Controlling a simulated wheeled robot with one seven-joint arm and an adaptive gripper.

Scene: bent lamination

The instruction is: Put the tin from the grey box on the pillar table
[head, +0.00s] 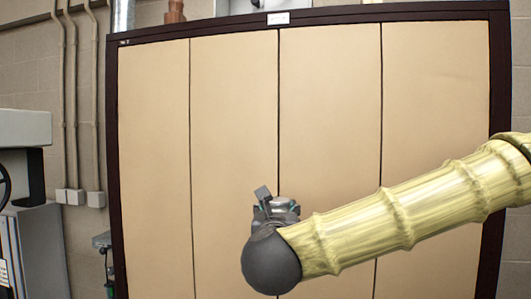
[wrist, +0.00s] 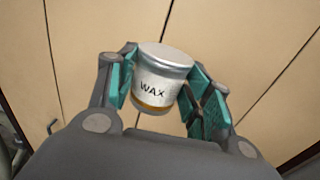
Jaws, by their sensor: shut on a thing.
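The tin (wrist: 158,82) is a silver cylinder with the word WAX and an amber band near its bottom. In the wrist view it sits between the teal pads of my gripper (wrist: 165,90), which is shut on it. In the head view my gripper (head: 276,207) is in front of the cabinet doors, mostly hidden behind my own wrist; the tin cannot be made out there. The grey box and the pillar table cannot be identified in either view.
A wide cabinet (head: 235,120) with beige doors and a dark frame fills the head view. Pipes (head: 73,100) run down the wall at left. A grey machine (head: 30,200) stands at the left edge. Some small equipment (head: 104,245) shows beside the cabinet.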

